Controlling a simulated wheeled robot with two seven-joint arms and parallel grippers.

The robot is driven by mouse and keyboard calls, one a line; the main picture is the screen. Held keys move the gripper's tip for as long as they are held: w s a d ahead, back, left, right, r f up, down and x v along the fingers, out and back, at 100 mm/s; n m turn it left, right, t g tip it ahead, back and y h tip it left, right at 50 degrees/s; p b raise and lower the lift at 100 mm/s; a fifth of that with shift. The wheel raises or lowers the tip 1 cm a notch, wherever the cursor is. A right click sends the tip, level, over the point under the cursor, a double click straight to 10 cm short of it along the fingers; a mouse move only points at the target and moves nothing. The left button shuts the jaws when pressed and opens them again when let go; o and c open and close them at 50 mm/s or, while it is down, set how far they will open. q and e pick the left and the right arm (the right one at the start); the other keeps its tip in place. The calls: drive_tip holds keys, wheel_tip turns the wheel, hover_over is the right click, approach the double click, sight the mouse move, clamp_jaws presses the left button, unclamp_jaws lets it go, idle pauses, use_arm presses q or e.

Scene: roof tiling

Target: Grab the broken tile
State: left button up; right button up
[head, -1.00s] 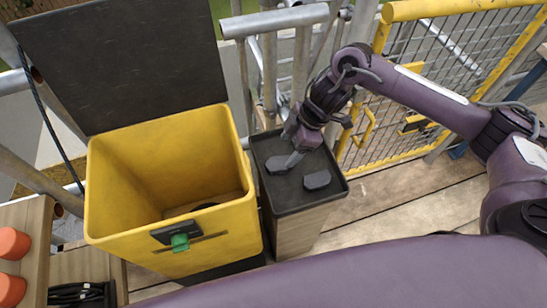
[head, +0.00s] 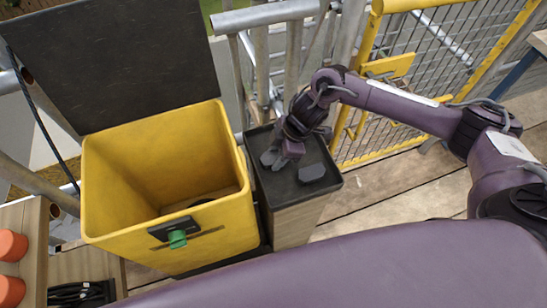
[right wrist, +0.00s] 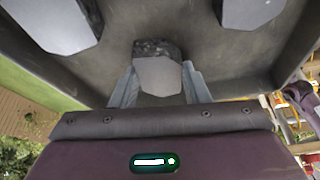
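The broken tile (right wrist: 158,74) is a small grey piece with a rough, dark broken edge at its far end. It lies in the black tray (head: 326,189) on top of the box stand. My right gripper (right wrist: 159,72) is down at the tray, its fingers apart on either side of the broken tile. Whether they touch it is hard to tell. In the head view, one grey tile (head: 311,173) shows right of my right gripper (head: 280,161). My left gripper is out of view.
A yellow bin (head: 212,226) with its dark lid (head: 115,60) raised stands left of the tray. A yellow mesh gate (head: 440,75) and grey scaffold tubes are behind. Orange round objects (head: 10,245) sit at the far left. Wooden planks (head: 400,190) are clear at right.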

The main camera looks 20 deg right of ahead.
drive_tip(key=c, duration=0.4)
drive_tip(key=shift+r, duration=0.1)
